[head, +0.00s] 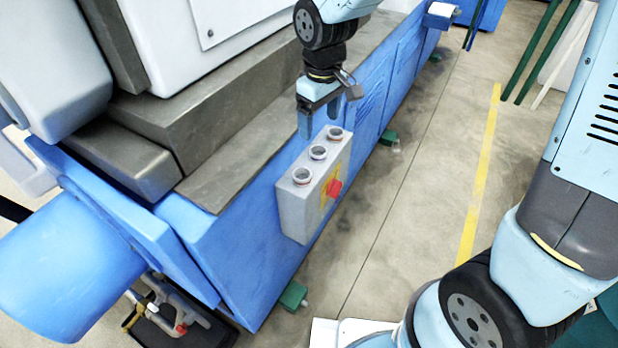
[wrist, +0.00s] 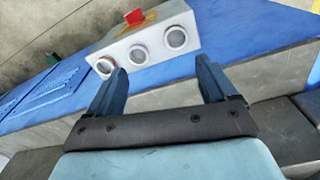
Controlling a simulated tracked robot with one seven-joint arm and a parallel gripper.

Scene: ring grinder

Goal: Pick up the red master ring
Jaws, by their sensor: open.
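Three small rings stand in a row on top of a grey control box (head: 292,208), which also shows in the wrist view (wrist: 120,40). In the head view they are the far ring (head: 335,132), the middle ring (head: 318,152) and the near ring (head: 300,175). The far ring, leftmost in the wrist view (wrist: 105,66), has a faintly reddish rim; I cannot tell surely which ring is the red master. My gripper (head: 319,117) is open and empty, above and beside the far end of the box. In the wrist view its fingers (wrist: 160,68) point toward the box, touching no ring.
A red knob (head: 334,188) on a yellow plate juts from the box's front face. The box is mounted on the blue machine base (head: 240,262). A grey ledge (head: 225,185) runs behind it.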

